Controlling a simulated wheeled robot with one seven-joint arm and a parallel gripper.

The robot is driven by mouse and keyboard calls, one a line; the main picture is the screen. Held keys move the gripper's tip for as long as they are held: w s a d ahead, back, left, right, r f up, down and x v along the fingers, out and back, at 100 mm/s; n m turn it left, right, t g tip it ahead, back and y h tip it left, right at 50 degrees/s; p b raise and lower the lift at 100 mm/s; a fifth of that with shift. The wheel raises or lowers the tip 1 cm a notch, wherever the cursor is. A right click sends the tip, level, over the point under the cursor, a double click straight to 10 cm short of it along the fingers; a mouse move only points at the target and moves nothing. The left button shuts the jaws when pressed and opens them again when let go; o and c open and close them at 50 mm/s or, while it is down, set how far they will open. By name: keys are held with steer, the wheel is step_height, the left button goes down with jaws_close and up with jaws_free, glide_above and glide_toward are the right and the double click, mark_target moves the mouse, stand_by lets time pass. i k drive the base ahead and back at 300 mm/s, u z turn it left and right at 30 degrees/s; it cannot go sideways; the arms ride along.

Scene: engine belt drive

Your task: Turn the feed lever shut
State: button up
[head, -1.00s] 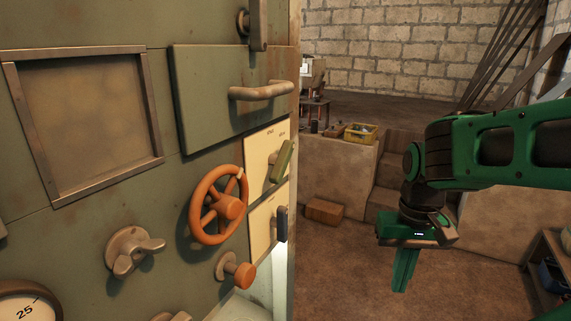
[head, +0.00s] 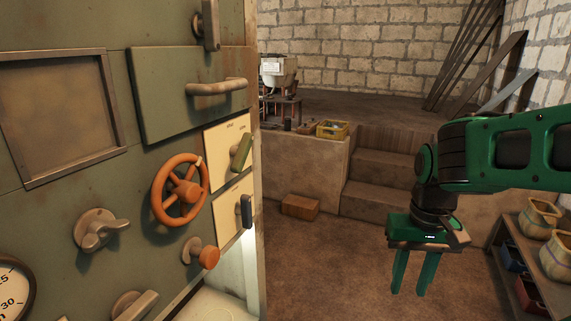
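A cabinet panel (head: 85,180) on the left carries several controls. A green lever (head: 242,152) sits tilted on a cream plate with small printed marks, too small to read surely. Below it, a dark blue-black lever (head: 247,211) stands upright on a second cream plate. I cannot tell from any label which one is the feed lever. My gripper (head: 411,288) hangs fingers down at the right, its two green fingers apart and empty. It is well to the right of both levers and touches nothing.
An orange handwheel (head: 160,190), an orange knob (head: 208,257) and a wing handle (head: 98,230) project from the panel. A drawer handle (head: 215,87) juts out above. A shelf with pots (head: 540,217) stands at the right. Open floor (head: 320,270) lies between panel and arm.

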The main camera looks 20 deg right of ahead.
mark_target(240, 152)
steer(key=z, duration=0.45)
steer(key=k, duration=1.05)
steer(key=z, duration=0.6)
steer(key=i, duration=0.65)
steer(key=u, duration=0.25)
